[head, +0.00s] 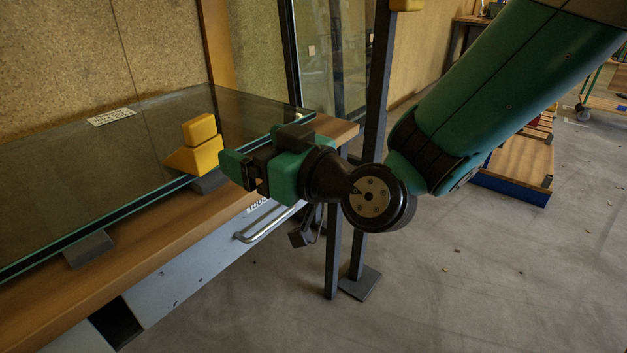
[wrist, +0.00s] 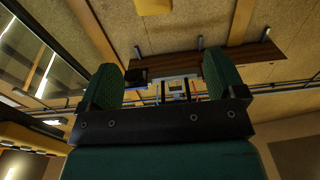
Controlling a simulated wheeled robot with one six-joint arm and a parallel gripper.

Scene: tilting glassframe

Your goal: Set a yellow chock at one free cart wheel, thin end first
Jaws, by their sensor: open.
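A yellow chock (head: 192,158), a sloped wedge with a block-shaped grip on top, sits at the near edge of the glass on the bench. My gripper (head: 240,172) is just right of the chock in the head view, apart from it as far as I can tell. In the wrist view its green fingers (wrist: 165,82) are spread apart with nothing between them. A small dark castor wheel (head: 582,113) shows under a green-framed cart (head: 600,85) at the far right. No chock is visible at that wheel. The cart's other wheels are not clearly visible.
The glass pane (head: 95,160) lies over the wooden bench edge (head: 150,228) on dark pads (head: 88,248). A dark upright post (head: 370,130) stands behind my arm. A low wooden platform with blue sides (head: 515,170) is at right. The grey floor (head: 480,285) in front is mostly clear.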

